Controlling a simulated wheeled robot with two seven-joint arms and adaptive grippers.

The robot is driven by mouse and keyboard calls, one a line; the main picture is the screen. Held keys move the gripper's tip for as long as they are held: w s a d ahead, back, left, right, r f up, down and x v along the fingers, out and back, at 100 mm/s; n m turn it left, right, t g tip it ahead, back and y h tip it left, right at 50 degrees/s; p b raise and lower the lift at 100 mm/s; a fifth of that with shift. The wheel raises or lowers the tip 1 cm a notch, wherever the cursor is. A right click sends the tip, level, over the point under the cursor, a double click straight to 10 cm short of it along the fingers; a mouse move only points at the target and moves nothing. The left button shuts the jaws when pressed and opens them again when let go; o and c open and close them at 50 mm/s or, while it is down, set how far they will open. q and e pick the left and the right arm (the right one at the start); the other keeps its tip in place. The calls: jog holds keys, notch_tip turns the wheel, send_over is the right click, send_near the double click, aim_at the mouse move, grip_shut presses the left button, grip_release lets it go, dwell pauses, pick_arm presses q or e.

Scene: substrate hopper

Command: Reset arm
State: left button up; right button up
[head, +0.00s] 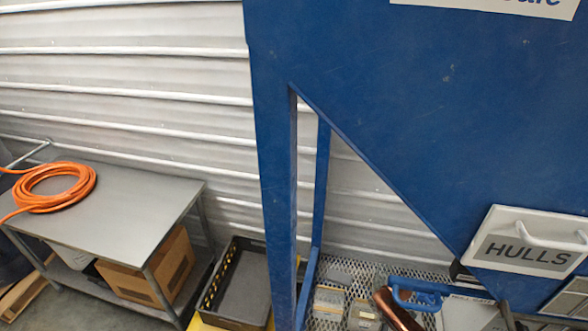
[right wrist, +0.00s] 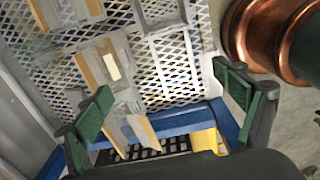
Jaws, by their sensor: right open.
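My right gripper (right wrist: 166,103) shows in the right wrist view with its two green-padded fingers spread wide apart. Nothing is held between them. Behind the fingers is a white mesh surface (right wrist: 75,75) with grey and tan block-like items (right wrist: 118,68) on it. The left finger overlaps the view of these items; I cannot tell if it touches them. My left gripper is in neither view.
A blue hopper (head: 400,90) with a white HULLS hatch (head: 530,243) fills the right. Its blue leg (head: 278,200) stands beside a black crate (head: 225,270). A blue handle (head: 418,285) is low centre. A grey table (head: 120,205) bears an orange hose (head: 55,190).

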jog(key=s+a+r+m+t+y, duration=0.15)
jog(key=s+a+m, duration=0.35)
jog(key=s+a, duration=0.6)
jog(key=s+d+r+m+t+h, duration=0.1)
jog(key=s+d+r+m, duration=0.5)
jog(key=s, duration=0.3)
jog(key=s+d+r+m+t+h, duration=0.15)
jog(key=s+d+r+m, duration=0.25)
jog(key=s+d+r, duration=0.4)
notch_tip(320, 180, down, 39)
jog(key=s+a+g+b, duration=0.2)
jog(key=s+a+b, duration=0.1)
jog(key=b, duration=0.6)
pick_arm(q)
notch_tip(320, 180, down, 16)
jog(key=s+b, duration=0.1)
jog(key=b, duration=0.5)
jog(key=shift+b, duration=0.35)
pick_arm(e)
jog(key=s+f, duration=0.9)
jog(key=f, duration=0.3)
jog(key=s+f+n+g, duration=0.1)
jog(key=s+f, duration=0.8)
jog(key=f, duration=0.4)
jog(key=shift+s+y, duration=0.2)
jog(key=shift+y, duration=0.1)
